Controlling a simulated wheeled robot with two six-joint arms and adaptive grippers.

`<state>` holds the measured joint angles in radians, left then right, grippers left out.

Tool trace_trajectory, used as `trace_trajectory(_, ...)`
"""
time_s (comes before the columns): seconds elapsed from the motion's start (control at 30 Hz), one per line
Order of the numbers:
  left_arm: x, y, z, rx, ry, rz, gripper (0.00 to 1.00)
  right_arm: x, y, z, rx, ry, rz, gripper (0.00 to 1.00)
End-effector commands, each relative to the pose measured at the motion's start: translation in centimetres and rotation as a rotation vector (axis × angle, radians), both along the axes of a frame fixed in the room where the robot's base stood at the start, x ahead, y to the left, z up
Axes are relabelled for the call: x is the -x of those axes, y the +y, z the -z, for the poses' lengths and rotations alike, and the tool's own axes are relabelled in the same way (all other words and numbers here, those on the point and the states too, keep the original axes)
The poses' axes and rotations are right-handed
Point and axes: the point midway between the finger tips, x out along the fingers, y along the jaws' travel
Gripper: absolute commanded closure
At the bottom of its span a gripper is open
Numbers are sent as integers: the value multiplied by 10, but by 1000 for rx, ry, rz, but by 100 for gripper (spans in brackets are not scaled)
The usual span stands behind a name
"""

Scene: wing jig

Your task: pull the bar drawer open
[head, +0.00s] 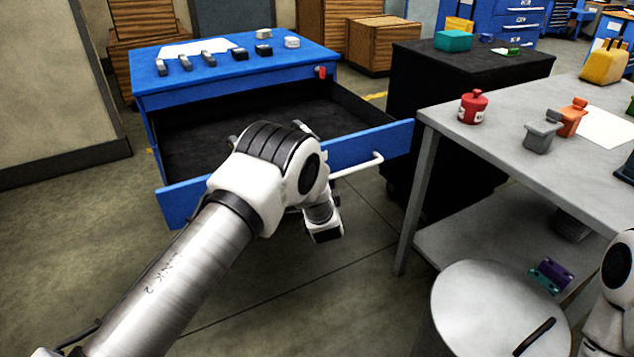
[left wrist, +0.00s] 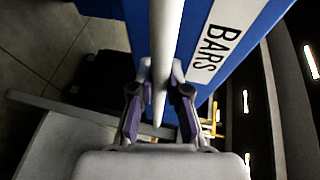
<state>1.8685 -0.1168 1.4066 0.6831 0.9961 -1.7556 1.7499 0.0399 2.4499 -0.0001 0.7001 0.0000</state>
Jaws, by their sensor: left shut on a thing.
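The bar drawer (head: 385,143) is pulled well out of the blue cabinet (head: 235,75), its dark inside (head: 220,125) showing and looking empty where I can see it. The drawer's front carries a white label reading BARS (left wrist: 215,45) in the left wrist view. Its pale bar handle (head: 362,167) runs along the front and shows in the left wrist view (left wrist: 163,45). My left gripper (left wrist: 160,112) is shut on the handle, one finger on each side. In the head view my left arm hides the fingers and part of the drawer front. My right gripper is out of view.
Several small grey and black parts (head: 208,58) and a white sheet lie on the cabinet top. A grey table (head: 500,150) holding a red canister (head: 473,106) stands right of the drawer. A black cabinet (head: 430,75) is behind it. Floor before the drawer is open.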

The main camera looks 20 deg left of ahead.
Motion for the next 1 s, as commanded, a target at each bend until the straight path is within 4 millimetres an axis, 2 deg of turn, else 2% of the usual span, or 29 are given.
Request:
trace_trajectory(0.1, 0, 0, 1, 0, 1, 0, 100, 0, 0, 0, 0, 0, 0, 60)
trace_trajectory(0.13, 0, 0, 1, 0, 1, 0, 82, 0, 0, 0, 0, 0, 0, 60)
trace_trajectory(0.2, 0, 0, 1, 0, 1, 0, 59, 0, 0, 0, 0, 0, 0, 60)
trace_trajectory(0.5, 1, 0, 0, 0, 1, 0, 59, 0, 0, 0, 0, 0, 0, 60)
trace_trajectory(0.6, 6, -4, -1, 0, 2, 1, 59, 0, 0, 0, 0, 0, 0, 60)
trace_trajectory(0.77, 34, -19, -7, -3, 2, 5, 59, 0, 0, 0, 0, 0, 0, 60)
trace_trajectory(1.0, 87, -45, -18, -4, 3, 4, 59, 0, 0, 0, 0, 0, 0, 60)
